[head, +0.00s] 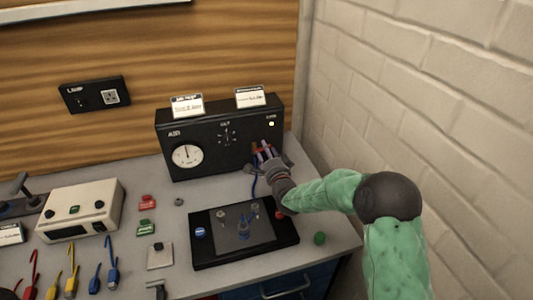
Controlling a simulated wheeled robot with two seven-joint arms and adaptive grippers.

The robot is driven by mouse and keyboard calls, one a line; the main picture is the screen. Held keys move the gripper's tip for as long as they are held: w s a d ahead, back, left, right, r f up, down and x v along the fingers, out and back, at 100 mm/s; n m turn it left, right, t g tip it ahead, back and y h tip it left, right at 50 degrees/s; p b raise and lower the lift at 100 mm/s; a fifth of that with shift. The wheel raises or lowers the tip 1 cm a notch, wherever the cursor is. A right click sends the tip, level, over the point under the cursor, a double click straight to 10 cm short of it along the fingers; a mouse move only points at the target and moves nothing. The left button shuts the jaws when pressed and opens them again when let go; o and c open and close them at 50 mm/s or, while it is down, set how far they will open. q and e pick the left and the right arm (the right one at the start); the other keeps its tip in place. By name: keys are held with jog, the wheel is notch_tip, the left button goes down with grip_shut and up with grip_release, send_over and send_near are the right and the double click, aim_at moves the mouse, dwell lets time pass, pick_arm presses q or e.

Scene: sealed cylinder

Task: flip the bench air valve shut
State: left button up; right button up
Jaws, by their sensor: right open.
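A black panel box labelled AIR (210,150) stands at the back of the bench, with a round white gauge (187,155) on its left. My right gripper (264,152) is open at the lower right of the panel's front face. Small red and blue parts show around its fingers, and the air valve there is mostly hidden by them. I cannot tell whether the fingers touch the valve or which way its lever points. A blue tube (254,185) hangs below the gripper.
A black tray (205,250) with small fittings lies in front of the panel, under my right arm. A white instrument box (82,208), red and green blocks and several coloured leads occupy the left. A brick wall (440,100) bounds the right side.

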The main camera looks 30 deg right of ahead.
jog(key=shift+w, duration=0.3)
grip_shut()
jog(key=m+b, duration=0.1)
jog(key=b, duration=0.1)
jog(key=shift+f+m+b, duration=0.3)
jog(key=shift+f, duration=0.05)
jog(key=shift+f+m+b, duration=0.1)
jog(key=shift+m+b, duration=0.5)
grip_release()
